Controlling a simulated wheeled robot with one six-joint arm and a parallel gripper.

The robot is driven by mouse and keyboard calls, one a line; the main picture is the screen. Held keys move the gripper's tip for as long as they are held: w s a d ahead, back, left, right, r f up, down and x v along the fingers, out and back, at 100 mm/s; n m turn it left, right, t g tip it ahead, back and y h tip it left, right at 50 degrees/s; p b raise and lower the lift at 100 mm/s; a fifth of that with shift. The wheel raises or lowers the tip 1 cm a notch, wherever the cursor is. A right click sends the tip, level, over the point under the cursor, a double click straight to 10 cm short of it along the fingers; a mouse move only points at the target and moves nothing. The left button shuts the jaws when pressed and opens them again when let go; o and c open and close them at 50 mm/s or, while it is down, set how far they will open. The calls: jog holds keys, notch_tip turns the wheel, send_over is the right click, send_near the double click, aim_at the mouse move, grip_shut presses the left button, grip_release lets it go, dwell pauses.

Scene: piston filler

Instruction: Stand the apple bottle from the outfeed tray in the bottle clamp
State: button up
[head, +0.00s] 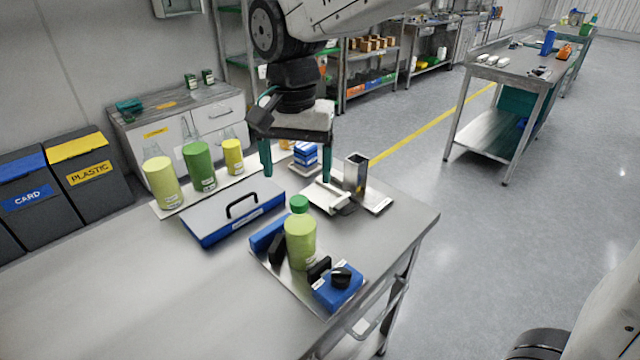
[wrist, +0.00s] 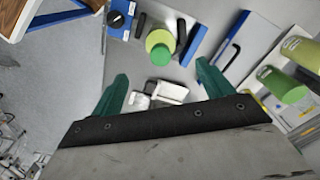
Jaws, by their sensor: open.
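A light green bottle with a darker green cap (head: 300,240) stands upright between the black jaws of the bottle clamp (head: 338,288), which has blue end blocks and a black knob. I cannot tell whether the jaws press on it. The bottle (wrist: 160,42) and the clamp (wrist: 118,20) also show in the wrist view. My gripper (head: 297,170) is open and empty, fingers pointing down, behind and above the bottle in the head view. A white tray (head: 166,212) at the back left holds a light green, a green and a yellow container. I cannot read any apple label.
A blue case with a black handle (head: 235,210) lies between the tray and the clamp. A metal fixture with a square upright post (head: 355,173) stands right of my gripper. A small blue box (head: 306,153) lies behind. The table's front left is clear.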

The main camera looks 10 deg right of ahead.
jog(key=shift+s+d+r, duration=0.1)
jog(key=shift+d+r, duration=0.1)
jog(key=shift+d, duration=0.15)
jog(key=s+d+f+n+t, duration=0.1)
jog(key=s+d+n, duration=0.3)
jog(key=s+d, duration=1.5)
jog(key=shift+d, duration=0.5)
jog(key=shift+s+f, duration=0.1)
dwell(0.6)
